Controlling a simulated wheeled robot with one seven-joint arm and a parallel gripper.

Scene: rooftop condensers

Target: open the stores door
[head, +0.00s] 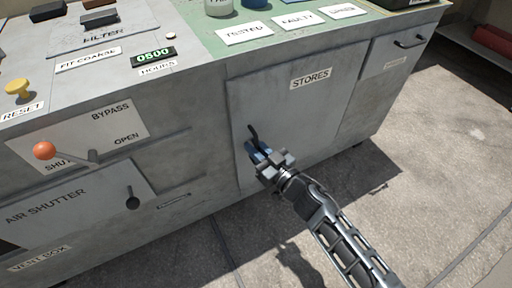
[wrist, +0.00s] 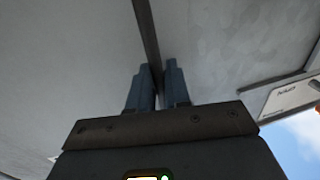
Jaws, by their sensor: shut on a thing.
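The stores door (head: 300,115) is a grey panel in the cabinet front, with a white STORES label (head: 311,78) near its top. It looks flush with the front, so it appears closed. Its dark bar handle (head: 252,131) is on the left part of the door. My gripper (head: 257,150) is at the handle, its blue fingers shut on it. In the wrist view, the handle (wrist: 147,35) runs as a dark bar down between the two fingertips of my gripper (wrist: 157,75). The fingers hide the lower part of the handle.
Left of the door are a bypass lever with an orange knob (head: 44,151) and an air shutter lever (head: 132,200). A smaller door with a dark handle (head: 409,42) is on the right. Concrete floor (head: 420,150) in front is clear. A red object (head: 492,38) lies far right.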

